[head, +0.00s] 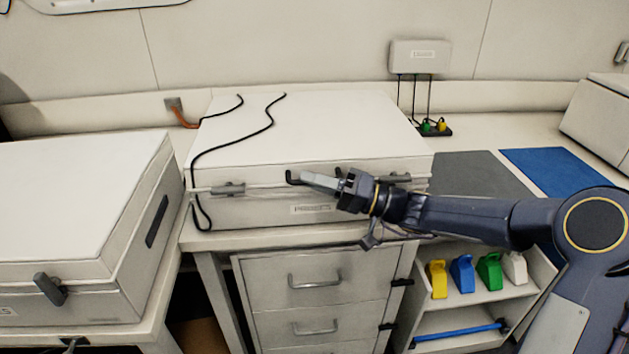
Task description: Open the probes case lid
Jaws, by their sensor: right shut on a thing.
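A white case (330,120) stands on the middle counter, with its lid down. Its front label (312,209) is too small to read for certain. A dark handle (293,177) sits at the middle of the lid's front edge. A grey latch (228,188) is left of it and another latch (396,177) is to the right. My right gripper (320,181) is at the front of this case, shut on the dark handle; its fingers and wrist hide much of the handle. My left gripper is not in view.
Another closed white case (75,200) stands at the left. A black cable (235,143) lies across the middle case's lid and hangs down its front. Drawers (315,265) are below. Colored clips (462,274) stand on a shelf below my right arm. A grey mat (480,172) and blue mat (555,170) lie right.

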